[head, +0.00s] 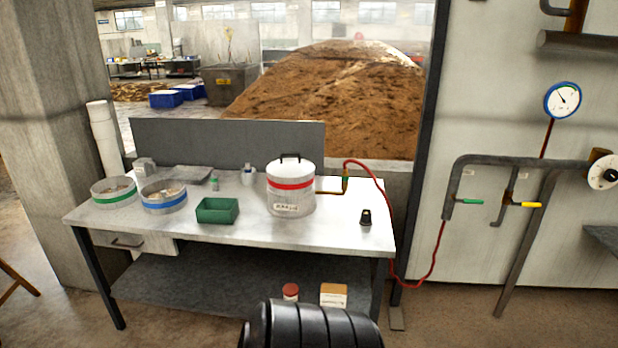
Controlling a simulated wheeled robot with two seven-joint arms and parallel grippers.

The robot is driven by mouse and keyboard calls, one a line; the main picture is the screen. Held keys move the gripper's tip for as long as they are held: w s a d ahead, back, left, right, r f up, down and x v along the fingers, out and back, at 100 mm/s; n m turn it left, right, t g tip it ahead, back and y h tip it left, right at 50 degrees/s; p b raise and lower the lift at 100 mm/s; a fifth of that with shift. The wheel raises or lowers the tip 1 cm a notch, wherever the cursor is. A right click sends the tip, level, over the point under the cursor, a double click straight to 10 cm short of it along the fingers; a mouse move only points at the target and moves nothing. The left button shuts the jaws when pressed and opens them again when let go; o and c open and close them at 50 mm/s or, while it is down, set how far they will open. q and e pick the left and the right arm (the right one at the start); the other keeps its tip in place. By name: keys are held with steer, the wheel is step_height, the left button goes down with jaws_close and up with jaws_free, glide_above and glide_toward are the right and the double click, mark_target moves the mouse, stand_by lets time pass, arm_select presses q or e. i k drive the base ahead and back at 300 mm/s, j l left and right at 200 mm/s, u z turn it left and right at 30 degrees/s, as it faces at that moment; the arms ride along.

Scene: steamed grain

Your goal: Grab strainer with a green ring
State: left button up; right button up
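The strainer with a green ring (114,197) sits at the far left of the white table (245,230). It is a round, shallow metal strainer with pale brown contents. A similar strainer with a blue ring (164,204) stands close on its right. Neither of my grippers is in view. A black ribbed part at the bottom centre seems to be mine, well away from the strainers.
A green tray (217,217), a white pot with a red band (290,188) and a small black object (366,217) stand on the table. A red hose (385,200) runs from the pot area to wall pipes. A concrete pillar (45,130) rises at left.

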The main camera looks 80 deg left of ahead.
mark_target(214, 178)
steer(key=u, duration=3.35)
steer(key=z, duration=0.15)
steer(key=i+j+z, duration=0.65)
steer(key=z, duration=0.25)
steer(key=i+j+z, duration=0.15)
steer(key=j+z, duration=0.25)
steer(key=j, duration=0.2)
